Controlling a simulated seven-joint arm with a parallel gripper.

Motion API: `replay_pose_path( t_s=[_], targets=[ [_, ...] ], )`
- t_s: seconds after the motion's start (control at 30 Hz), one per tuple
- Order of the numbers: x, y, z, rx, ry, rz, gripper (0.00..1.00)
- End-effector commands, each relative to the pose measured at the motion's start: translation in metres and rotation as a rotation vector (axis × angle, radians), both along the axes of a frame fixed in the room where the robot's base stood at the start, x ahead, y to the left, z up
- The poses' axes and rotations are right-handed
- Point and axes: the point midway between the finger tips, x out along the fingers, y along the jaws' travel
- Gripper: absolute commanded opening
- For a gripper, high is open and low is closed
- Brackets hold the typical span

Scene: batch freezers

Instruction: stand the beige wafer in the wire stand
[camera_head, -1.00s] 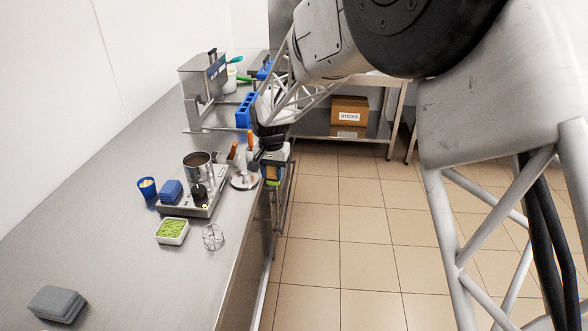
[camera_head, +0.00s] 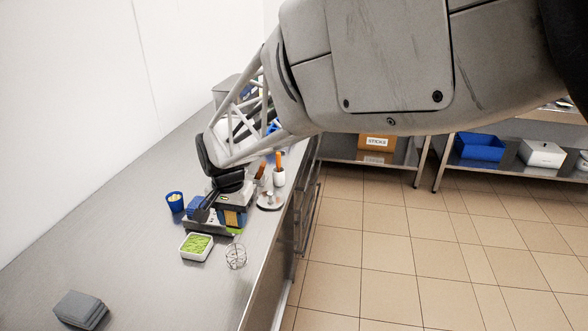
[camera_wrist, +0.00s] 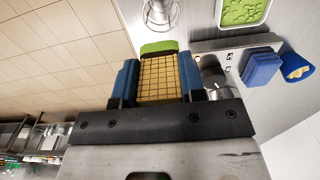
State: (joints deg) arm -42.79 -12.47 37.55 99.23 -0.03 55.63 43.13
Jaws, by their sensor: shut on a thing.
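My gripper (camera_wrist: 158,76) is shut on the beige wafer (camera_wrist: 160,78), a gridded flat piece between its two blue fingers in the wrist view. A green part (camera_wrist: 158,47) shows at the wafer's far end. In the head view my gripper (camera_head: 232,217) is above the counter, and the wafer is mostly hidden by it. The wire stand (camera_head: 236,257), a small round wire frame, stands empty on the counter below and just in front of the gripper. Its base also shows at the top of the wrist view (camera_wrist: 160,13), beyond the wafer and apart from it.
A white dish of green bits (camera_head: 196,247) is left of the stand. A blue cup (camera_head: 175,203) is farther left. A dark-grey block (camera_head: 80,309) lies at the near left. An orange-handled tool in a white pot (camera_head: 278,175) stands behind. The counter's right edge is close to the stand.

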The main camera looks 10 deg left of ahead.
Motion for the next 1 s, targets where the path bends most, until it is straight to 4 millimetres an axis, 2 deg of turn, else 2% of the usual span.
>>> replay_pose_path(
  t_s=[0.2,0.63,1.0],
  targets=[
    [-0.011,0.004,0.003,0.000,0.000,0.006,0.17],
    [-0.011,0.003,0.002,0.000,0.000,0.006,0.17],
    [-0.011,0.003,-0.011,-0.001,0.001,0.006,0.17]
  ],
)
